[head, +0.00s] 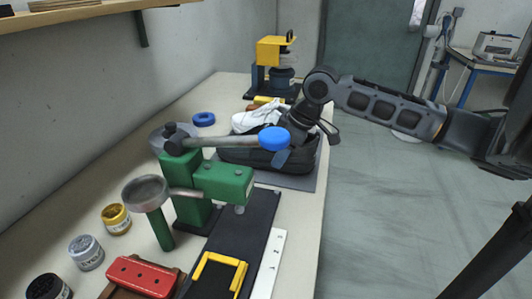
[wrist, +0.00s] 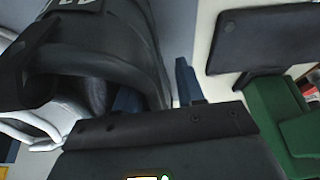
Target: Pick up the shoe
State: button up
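A dark shoe (head: 240,157) lies on a grey mat (head: 305,180) on the bench, partly hidden behind the green press's lever. In the wrist view the dark shoe (wrist: 105,45) fills the upper left, its opening facing the camera. My gripper (head: 288,155) is down at the shoe's right end in the head view. In the wrist view my gripper's (wrist: 157,88) two blue fingers stand apart. One finger is at the shoe's opening and the other is outside, with the shoe's wall between them. A pale gap shows beside the outer finger. Contact with the inner finger is unclear.
A green press (head: 222,180) with a blue-knobbed lever stands just in front of the shoe. A white shoe-like item (head: 258,116) lies right behind it. A yellow-and-black machine (head: 272,50) stands farther back. Several jars line the left side. Open floor lies right of the bench.

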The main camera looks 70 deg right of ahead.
grip_shut()
dwell(0.5)
